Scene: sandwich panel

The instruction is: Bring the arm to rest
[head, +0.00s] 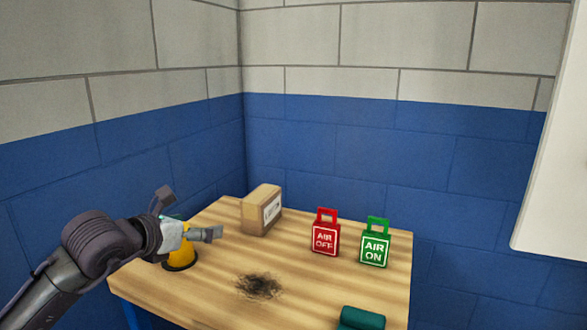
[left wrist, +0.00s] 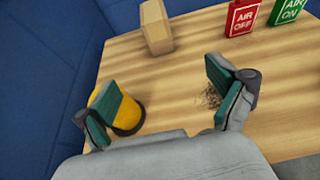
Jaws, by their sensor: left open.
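My left gripper (head: 192,214) is open and empty above the left part of the wooden table (head: 300,225). In the left wrist view its two teal-padded fingers (left wrist: 168,98) are spread wide. A yellow object with a dark base (head: 181,256) stands on the table below and behind the gripper, partly hidden by it. In the left wrist view the yellow object (left wrist: 128,112) shows beside the left finger; I cannot tell whether they touch. My right gripper is not in view.
A cardboard box (head: 261,210) stands at the back. A red AIR OFF tag (head: 325,236) and a green AIR ON tag (head: 375,246) stand upright to its right. A dark smudge (head: 260,286) marks the table middle. A dark green object (head: 361,318) lies at the front. Blue walls enclose the back and left.

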